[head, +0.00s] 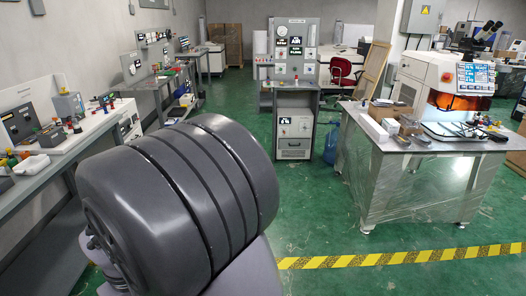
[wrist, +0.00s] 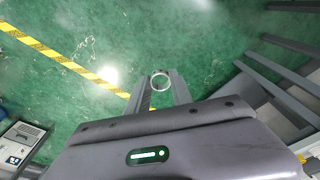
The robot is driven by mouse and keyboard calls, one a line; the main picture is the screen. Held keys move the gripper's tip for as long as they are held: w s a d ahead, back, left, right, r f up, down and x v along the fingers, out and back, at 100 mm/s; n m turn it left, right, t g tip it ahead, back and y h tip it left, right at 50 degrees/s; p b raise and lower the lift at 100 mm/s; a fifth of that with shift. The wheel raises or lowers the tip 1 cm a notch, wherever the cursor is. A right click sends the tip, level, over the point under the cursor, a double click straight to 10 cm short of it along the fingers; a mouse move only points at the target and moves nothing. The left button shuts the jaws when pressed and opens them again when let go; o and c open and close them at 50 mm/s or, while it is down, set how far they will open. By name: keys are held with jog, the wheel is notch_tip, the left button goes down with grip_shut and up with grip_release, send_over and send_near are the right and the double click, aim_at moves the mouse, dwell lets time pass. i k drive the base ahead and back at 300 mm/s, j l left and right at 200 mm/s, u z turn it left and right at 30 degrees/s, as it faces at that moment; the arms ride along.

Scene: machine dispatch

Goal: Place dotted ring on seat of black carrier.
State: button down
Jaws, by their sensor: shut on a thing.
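In the wrist view, my gripper (wrist: 160,84) is shut on a small pale ring (wrist: 160,74). The ring is at the fingertips, above the green floor, and its open middle shows floor. It is too small to make out dots on it. In the head view neither my gripper nor the ring shows; a large dark grey part of my own arm fills the lower left. I cannot make out a black carrier or its seat in either view.
In the head view, a bench (head: 40,160) with small parts runs along the left wall. A wrapped table (head: 420,190) with a machine (head: 445,85) stands right. An instrument cabinet (head: 294,95) stands mid-back. Green floor with yellow tape (head: 400,257) lies clear between.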

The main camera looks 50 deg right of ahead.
aim_at(472, 121)
jog(key=l+z, duration=0.15)
jog(key=z, duration=0.3)
jog(key=l+z, duration=0.15)
jog(key=z, duration=0.3)
jog(key=l+z, duration=0.15)
jog(key=z, duration=0.3)
jog(key=l+z, duration=0.1)
jog(key=z, duration=0.35)
jog(key=i+l+z, duration=0.1)
jog(key=z, duration=0.35)
jog(key=l+z, duration=0.1)
jog(key=z, duration=0.35)
jog(key=i+z, duration=0.15)
jog(key=z, duration=0.25)
jog(key=i+l+z, duration=0.45)
jog(key=i, duration=1)
jog(key=i+j+z, duration=0.2)
jog(key=i+z, duration=0.25)
jog(key=i, duration=1)
jog(key=i+u, duration=0.3)
jog(key=i, duration=0.2)
jog(key=i+u, duration=0.35)
jog(key=i, duration=0.15)
jog(key=i+l+u, duration=0.3)
jog(key=i, duration=0.2)
jog(key=i+l+u, duration=0.65)
jog(key=i, duration=0.25)
